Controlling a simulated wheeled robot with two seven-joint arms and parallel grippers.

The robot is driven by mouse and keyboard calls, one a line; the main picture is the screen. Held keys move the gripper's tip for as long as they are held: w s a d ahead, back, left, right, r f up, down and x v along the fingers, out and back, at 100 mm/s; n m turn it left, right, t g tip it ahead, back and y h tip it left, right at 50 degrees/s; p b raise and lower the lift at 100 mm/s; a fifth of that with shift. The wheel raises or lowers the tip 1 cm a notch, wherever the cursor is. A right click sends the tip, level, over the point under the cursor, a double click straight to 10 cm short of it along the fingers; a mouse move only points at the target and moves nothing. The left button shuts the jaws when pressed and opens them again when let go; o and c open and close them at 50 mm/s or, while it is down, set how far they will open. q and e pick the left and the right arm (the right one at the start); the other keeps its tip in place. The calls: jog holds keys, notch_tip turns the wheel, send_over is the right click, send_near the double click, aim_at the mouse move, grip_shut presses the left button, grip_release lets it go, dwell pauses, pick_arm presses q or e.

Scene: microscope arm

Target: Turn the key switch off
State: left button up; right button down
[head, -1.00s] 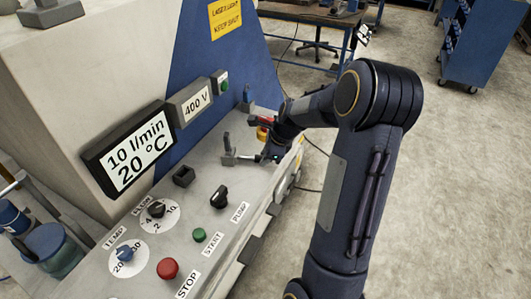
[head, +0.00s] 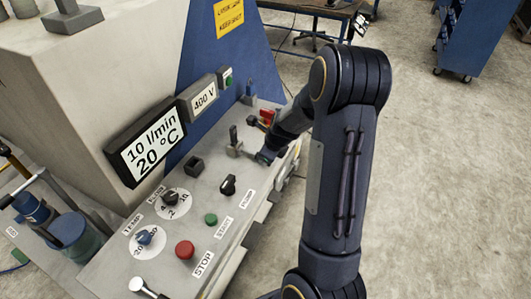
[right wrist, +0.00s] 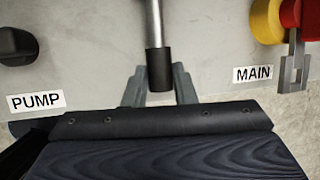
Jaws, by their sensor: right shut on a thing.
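The red-and-yellow main switch (head: 266,117) is on the far part of the grey panel. It also shows at the upper right of the right wrist view (right wrist: 283,20), with a metal hasp-like piece below it. I cannot make out a key on it. My right gripper (right wrist: 160,82) has its fingers against both sides of a black grip (right wrist: 160,68) on a metal rod and is shut on it. In the head view the right gripper (head: 263,157) is small and partly hidden by its arm. My left gripper is out of view.
The panel (head: 140,240) also carries a red stop button (head: 184,250), a green start button (head: 211,219), a black pump knob (head: 228,185) and several dials. Display boxes (head: 152,148) stand behind. Open floor (head: 460,200) lies to the right.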

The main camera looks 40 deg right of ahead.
dwell(0.5)
jog(key=c, duration=1.2)
grip_release()
jog(key=shift+a, duration=0.1)
jog(key=shift+r, duration=0.1)
jog(key=p+v, duration=0.1)
jog(key=v, duration=0.6)
jog(key=shift+s+r, duration=0.2)
jog(key=shift+r, duration=0.1)
